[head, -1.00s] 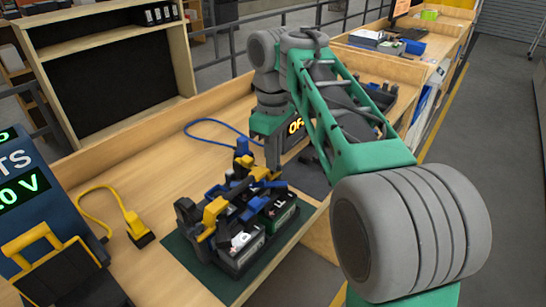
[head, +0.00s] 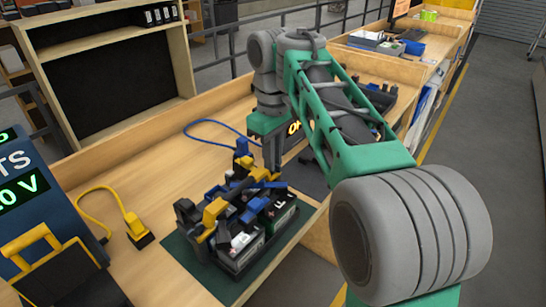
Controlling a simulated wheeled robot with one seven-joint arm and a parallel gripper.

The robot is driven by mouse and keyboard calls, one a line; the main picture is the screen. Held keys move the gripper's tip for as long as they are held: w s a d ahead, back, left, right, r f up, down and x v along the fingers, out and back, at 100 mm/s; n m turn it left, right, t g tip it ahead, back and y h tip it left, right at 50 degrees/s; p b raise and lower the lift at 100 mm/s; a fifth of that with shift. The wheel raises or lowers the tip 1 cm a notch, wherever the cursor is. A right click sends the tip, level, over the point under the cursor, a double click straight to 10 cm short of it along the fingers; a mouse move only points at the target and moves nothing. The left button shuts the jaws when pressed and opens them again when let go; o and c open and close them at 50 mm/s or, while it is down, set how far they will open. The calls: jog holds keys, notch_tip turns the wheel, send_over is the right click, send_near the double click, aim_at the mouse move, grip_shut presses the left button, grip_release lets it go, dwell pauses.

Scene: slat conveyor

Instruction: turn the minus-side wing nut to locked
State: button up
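A cluster of battery blocks (head: 240,248) with black, yellow and blue clamps and levers stands on a dark green mat (head: 196,262) on the wooden bench. A yellow clamp (head: 262,172) and a blue clamp (head: 242,150) are at its far end. My gripper (head: 272,165) points down at this far end, close to the yellow clamp. Its fingers are small and dark, and I cannot tell whether they touch or grip anything. The minus-side wing nut cannot be made out; its lock state is not visible.
A display with orange lettering (head: 294,130) is partly hidden behind my gripper. A blue cable (head: 205,124) and a yellow cable (head: 98,190) lie on the bench. A blue unit with a green volt readout (head: 22,190) stands at left. Bare bench (head: 150,155) lies left of the batteries.

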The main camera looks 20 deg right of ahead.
jog(key=shift+o, duration=1.3)
jog(key=shift+r, duration=0.15)
notch_tip(320, 180, up, 8)
jog(key=p, duration=0.8)
